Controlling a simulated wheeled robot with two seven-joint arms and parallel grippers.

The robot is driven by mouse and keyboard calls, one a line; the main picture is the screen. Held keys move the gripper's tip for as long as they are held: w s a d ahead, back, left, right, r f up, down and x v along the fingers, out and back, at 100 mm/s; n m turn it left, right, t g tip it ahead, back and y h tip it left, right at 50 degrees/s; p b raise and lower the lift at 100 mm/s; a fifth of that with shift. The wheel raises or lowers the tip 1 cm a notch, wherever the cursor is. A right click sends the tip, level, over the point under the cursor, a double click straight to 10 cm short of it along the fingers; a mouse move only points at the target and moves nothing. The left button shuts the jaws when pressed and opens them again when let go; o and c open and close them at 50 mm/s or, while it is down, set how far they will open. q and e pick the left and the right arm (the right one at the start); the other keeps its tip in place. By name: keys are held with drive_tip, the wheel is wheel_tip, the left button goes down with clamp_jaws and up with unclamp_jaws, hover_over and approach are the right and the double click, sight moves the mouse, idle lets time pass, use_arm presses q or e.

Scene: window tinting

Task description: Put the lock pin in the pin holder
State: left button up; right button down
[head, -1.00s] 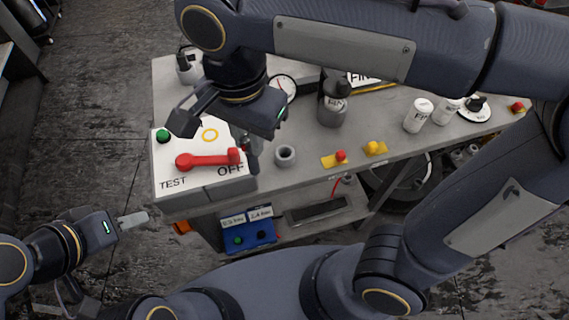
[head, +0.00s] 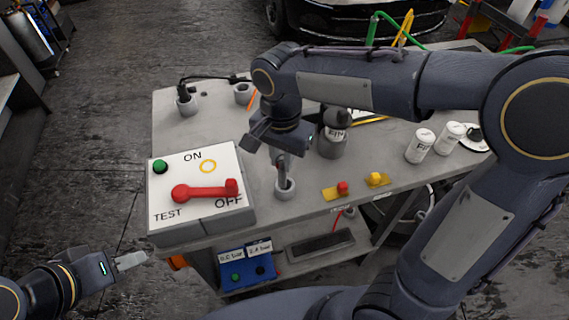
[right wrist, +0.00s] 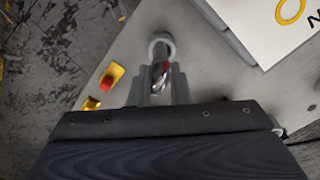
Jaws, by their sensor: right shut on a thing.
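The pin holder (head: 285,190) is a small grey round cup near the front edge of the table, right of the switch box. My right gripper (head: 282,165) points down just above it and is shut on the lock pin. In the right wrist view the pin (right wrist: 160,72) shows as a shiny silver and red piece between the fingers, lined up with the holder's ring (right wrist: 161,44). The pin's lower end is partly hidden, so I cannot tell how deep it sits. My left gripper (head: 131,261) is away from the table at lower left; its jaw gap is unclear.
The white switch box (head: 177,215) with a red lever (head: 205,191) stands close left of the holder. A yellow plate with a red button (head: 342,188) lies to the right. A dark bottle (head: 333,135) stands behind, and white canisters (head: 420,146) stand farther right.

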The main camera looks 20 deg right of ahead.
drive_tip(key=shift+w+d+f, duration=0.25)
drive_tip(key=shift+w+f, duration=0.15)
drive_tip(key=shift+f, duration=0.1)
drive_tip(key=shift+w+d+f, duration=0.1)
drive_tip(key=shift+f, duration=0.85)
drive_tip(key=shift+w+d+f, duration=0.1)
drive_tip(key=shift+f, duration=0.8)
drive_tip(key=shift+f, duration=0.2)
drive_tip(key=c, duration=1.3)
unclamp_jaws()
drive_tip(key=shift+c, duration=0.2)
drive_tip(key=shift+r, duration=0.1)
